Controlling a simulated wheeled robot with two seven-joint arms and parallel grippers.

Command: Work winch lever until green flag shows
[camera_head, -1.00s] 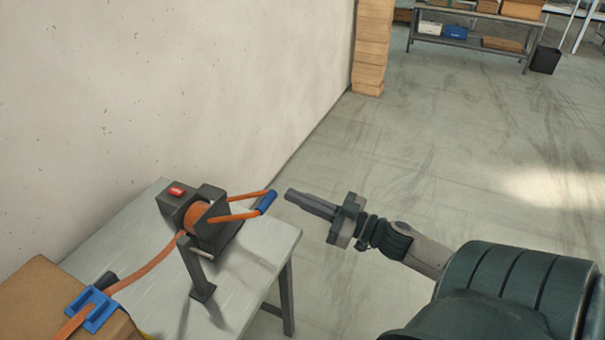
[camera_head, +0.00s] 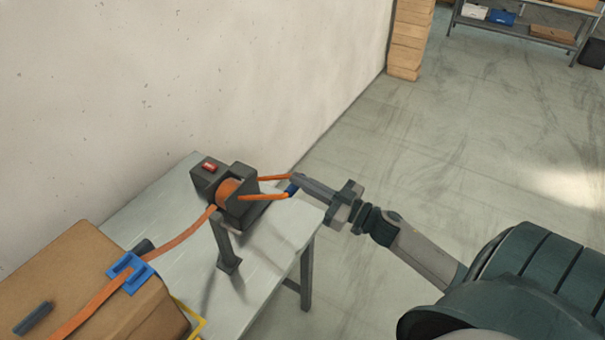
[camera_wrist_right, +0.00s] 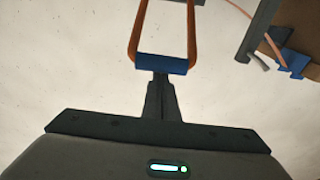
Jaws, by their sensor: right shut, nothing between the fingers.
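The winch (camera_head: 240,212) is a dark block with an orange strap drum, standing on a grey table beside the wall. A red flag (camera_head: 209,166) shows on its top; I see no green. Its lever (camera_head: 262,197) is an orange U-shaped frame with a blue grip, pointing right. My right gripper (camera_head: 297,184) is shut and empty, its tips at the blue grip, partly covering it. In the right wrist view the blue grip (camera_wrist_right: 161,64) lies straight across the fingertips; whether they touch I cannot tell. My left gripper is not in view.
An orange strap (camera_head: 180,237) runs from the winch over a cardboard box (camera_head: 85,270) with a blue corner guard (camera_head: 131,271). The wall (camera_head: 200,80) is close behind the table (camera_head: 165,210). Open floor lies to the right; a shelf (camera_head: 520,25) stands far back.

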